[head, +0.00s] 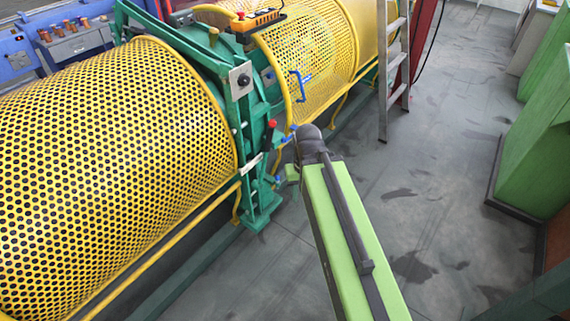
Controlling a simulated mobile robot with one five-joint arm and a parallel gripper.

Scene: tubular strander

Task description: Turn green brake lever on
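A green upright frame (253,160) stands between two yellow perforated guards. A red knob (272,123) sits on the right side of this frame, at the top of what looks like the green brake lever; most of the lever blends into the green frame, and I cannot make out its full shape. My gripper (281,162) is at the end of my arm, close to the right side of the frame, just below and right of the red knob. Small blue parts show there. Its fingers are largely hidden, so I cannot tell whether it is open or touches the lever.
Yellow guards (110,150) run along the left, with a second guard (305,45) behind. An orange control box (257,19) sits on top. A stepladder (394,75) stands beyond. Green cabinets (540,140) line the right. The grey floor (430,150) between is clear.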

